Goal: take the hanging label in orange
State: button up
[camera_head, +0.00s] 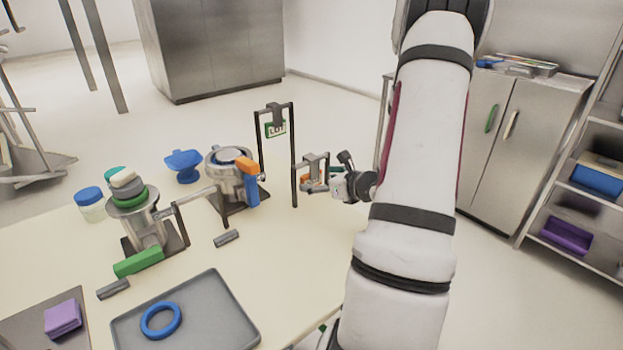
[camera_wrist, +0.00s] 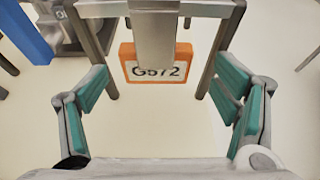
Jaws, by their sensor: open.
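The orange-framed label (camera_wrist: 129,67), with dark characters like "G572" on white, hangs from a metal holder (camera_wrist: 154,28) on a small stand. In the head view only a bit of the orange label (camera_head: 307,179) shows, left of my gripper (camera_head: 334,184). In the wrist view my gripper (camera_wrist: 163,88) is open, with a teal-padded finger to each side of the label. The fingers appear clear of the label, with nothing between them held. A green-framed label (camera_head: 276,129) hangs on a taller dark stand behind.
Stand posts flank the label closely. A steel pot (camera_head: 226,178), a blue-and-orange object (camera_head: 251,186) and a blue scale-like dish (camera_head: 184,163) stand to the left. A grey tray (camera_head: 220,312) with a blue ring (camera_head: 161,320) lies in front. The tabletop between is mostly clear.

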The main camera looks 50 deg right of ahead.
aim_at(310, 179)
jog(key=x, duration=0.4)
jog(key=shift+w+a, duration=0.15)
jog(key=shift+w, duration=0.15)
jog(key=c, duration=1.1)
jog(key=shift+r, duration=0.1)
